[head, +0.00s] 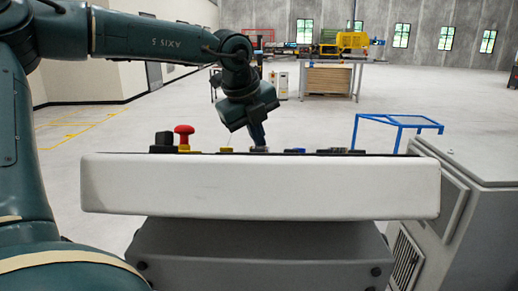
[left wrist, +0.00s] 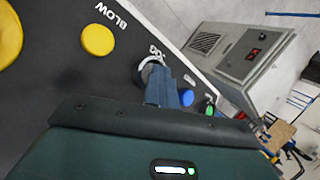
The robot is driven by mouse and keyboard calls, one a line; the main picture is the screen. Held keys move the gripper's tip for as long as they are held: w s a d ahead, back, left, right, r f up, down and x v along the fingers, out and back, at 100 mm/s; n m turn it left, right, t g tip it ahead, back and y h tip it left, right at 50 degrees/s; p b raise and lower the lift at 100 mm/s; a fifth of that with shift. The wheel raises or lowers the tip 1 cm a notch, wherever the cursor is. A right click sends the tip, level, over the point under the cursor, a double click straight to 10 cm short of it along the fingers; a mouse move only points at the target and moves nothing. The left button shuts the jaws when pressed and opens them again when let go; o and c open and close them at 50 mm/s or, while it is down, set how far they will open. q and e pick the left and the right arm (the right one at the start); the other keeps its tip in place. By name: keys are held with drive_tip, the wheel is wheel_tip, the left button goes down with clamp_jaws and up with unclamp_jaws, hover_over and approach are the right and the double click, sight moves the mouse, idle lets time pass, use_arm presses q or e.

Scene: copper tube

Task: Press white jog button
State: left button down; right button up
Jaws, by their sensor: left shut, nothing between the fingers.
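The white jog button (left wrist: 151,64) shows in the left wrist view beside the "JOG" lettering on a black panel (left wrist: 60,75), partly hidden by my fingertips. My left gripper (left wrist: 160,82) is shut and empty, with its tips over or against the button; I cannot tell whether they touch or press it. In the head view the left gripper (head: 259,146) points down at the top of the white-edged console (head: 260,187), near its middle. The console's top face is seen almost edge-on there. My right gripper is not in view.
A red mushroom button (head: 184,136) and a black knob (head: 162,142) rise at the console's left. Yellow buttons (left wrist: 98,40) and a blue button (left wrist: 187,97) flank the jog button. A grey cabinet (head: 480,190) stands at the right. A blue frame (head: 400,122) is behind.

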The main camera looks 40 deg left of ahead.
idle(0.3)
use_arm(q)
drive_tip(key=shift+w+a+r+p, duration=0.15)
drive_tip(key=shift+r+p, duration=0.2)
drive_tip(key=shift+r, duration=0.05)
drive_tip(key=shift+w+a+r+p, duration=0.1)
drive_tip(key=shift+w+r+p, duration=0.05)
drive_tip(key=shift+r+p, duration=0.2)
drive_tip(key=r+p, duration=0.1)
drive_tip(key=w+a+r+p, duration=0.1)
drive_tip(key=r, duration=0.1)
drive_tip(key=r+p, duration=0.1)
drive_tip(key=p, duration=0.1)
drive_tip(key=shift+w+a+r, duration=0.15)
drive_tip(key=shift+w+r, duration=0.15)
idle(0.6)
